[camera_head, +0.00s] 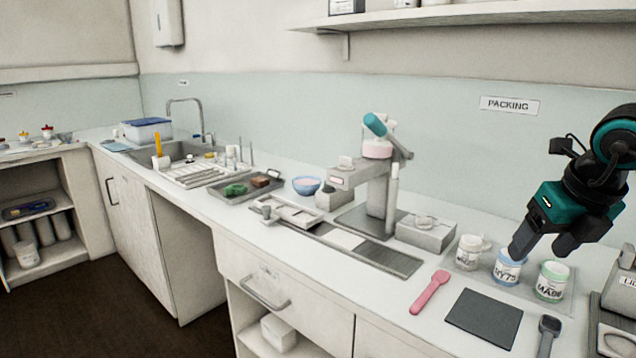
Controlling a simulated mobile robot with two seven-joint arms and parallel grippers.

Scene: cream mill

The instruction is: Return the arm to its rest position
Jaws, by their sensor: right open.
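My right arm comes in from the right edge, with a black and teal wrist. My right gripper (543,241) points down and to the left, with its two dark fingers apart and nothing seen between them. Its left fingertip overlaps the top of the blue-banded jar (508,270) in the picture; I cannot tell whether they touch. The green-banded jar (551,284) stands below the right finger. My left gripper is not in view.
A white jar (468,254) stands left of the blue-banded one. A pink spatula (429,293), a dark square mat (484,318) and a grey scoop (548,335) lie in front. A mill (377,148) stands mid-counter. A grey device (622,285) is at the right edge. A shelf (470,14) hangs above.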

